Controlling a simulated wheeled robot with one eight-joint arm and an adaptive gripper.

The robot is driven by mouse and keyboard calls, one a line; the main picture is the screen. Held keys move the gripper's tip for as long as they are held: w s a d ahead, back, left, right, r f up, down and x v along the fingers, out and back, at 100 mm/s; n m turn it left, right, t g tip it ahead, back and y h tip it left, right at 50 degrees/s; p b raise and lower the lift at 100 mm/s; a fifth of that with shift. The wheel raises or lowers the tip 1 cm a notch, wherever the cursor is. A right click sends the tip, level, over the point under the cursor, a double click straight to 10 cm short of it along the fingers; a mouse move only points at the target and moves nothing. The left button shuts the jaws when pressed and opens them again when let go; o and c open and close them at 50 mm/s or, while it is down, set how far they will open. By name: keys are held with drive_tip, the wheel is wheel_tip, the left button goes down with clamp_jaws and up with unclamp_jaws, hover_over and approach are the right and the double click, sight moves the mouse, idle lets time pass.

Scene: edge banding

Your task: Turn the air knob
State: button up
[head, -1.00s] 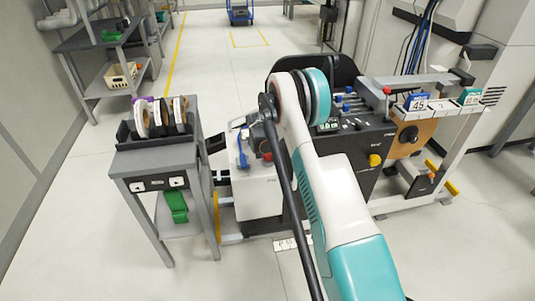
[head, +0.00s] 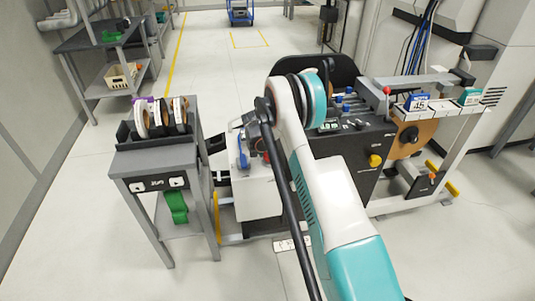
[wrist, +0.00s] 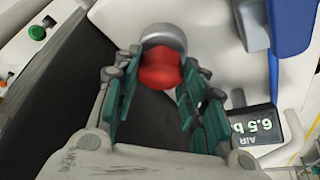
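A red knob (wrist: 160,70) with a grey metal collar shows in the wrist view, beside a dark display reading "6.5 b" and "AIR" (wrist: 252,130). My gripper (wrist: 160,82) points at the knob with its green-padded fingers apart, one on each side. The knob lies between the fingertips in the picture. I cannot tell whether the pads touch it. In the head view my gripper (head: 250,140) is over the white cabinet (head: 257,192) at the left end of the machine, partly hidden by my arm.
A blue part (wrist: 290,25) stands close right of the fingers, and a green button (wrist: 38,32) is at the upper left. A grey cart (head: 150,163) with several tape rolls (head: 160,117) stands left of the machine. The floor beyond is open.

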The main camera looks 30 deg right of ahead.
drive_tip(key=o, duration=0.4)
drive_tip(key=shift+c, duration=0.2)
drive_tip(key=v, duration=1.2)
drive_tip(key=shift+a, duration=0.1)
